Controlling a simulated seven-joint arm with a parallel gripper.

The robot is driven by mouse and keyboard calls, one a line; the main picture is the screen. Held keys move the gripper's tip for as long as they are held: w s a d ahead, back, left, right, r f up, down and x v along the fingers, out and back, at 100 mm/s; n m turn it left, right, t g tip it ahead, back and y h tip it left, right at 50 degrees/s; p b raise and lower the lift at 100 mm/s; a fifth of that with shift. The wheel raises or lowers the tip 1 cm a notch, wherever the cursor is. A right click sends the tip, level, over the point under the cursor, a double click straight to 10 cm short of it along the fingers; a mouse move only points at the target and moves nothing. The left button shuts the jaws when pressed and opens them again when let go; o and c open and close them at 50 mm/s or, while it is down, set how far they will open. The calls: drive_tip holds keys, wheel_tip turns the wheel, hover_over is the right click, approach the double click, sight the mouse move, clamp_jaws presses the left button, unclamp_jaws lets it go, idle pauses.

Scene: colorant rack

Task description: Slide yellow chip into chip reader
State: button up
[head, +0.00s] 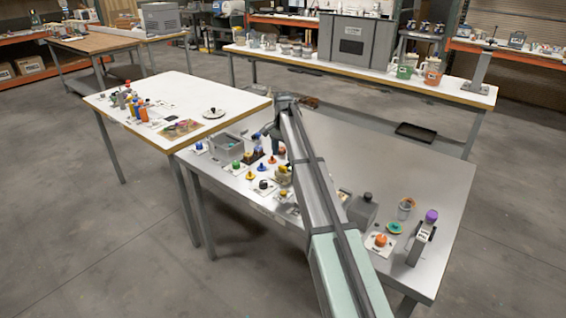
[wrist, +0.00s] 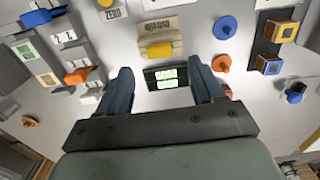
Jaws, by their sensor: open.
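My gripper (wrist: 160,68) is open in the wrist view, its two dark blue fingers apart with nothing held between them. Beyond the fingertips is a dark green panel (wrist: 165,77) with pale lit cells; I cannot tell for certain whether it is the chip reader. Just past it, a yellow piece (wrist: 160,49) sits at a tan stepped block (wrist: 158,33); it may be the yellow chip. In the head view the arm ends at my gripper (head: 277,142) over the metal table, and the fingers are too small to make out. A tan-yellow item (head: 284,172) shows beside the arm.
An orange round piece (wrist: 222,63), a blue disc (wrist: 225,27) and a dark rack (wrist: 277,40) with blue and yellow blocks lie to the right. An orange piece (wrist: 76,76) lies left. A grey bin (head: 228,146) stands at the table's far left.

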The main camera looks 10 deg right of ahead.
wheel_tip(320, 180, up, 8)
drive_tip(key=shift+f, duration=0.25)
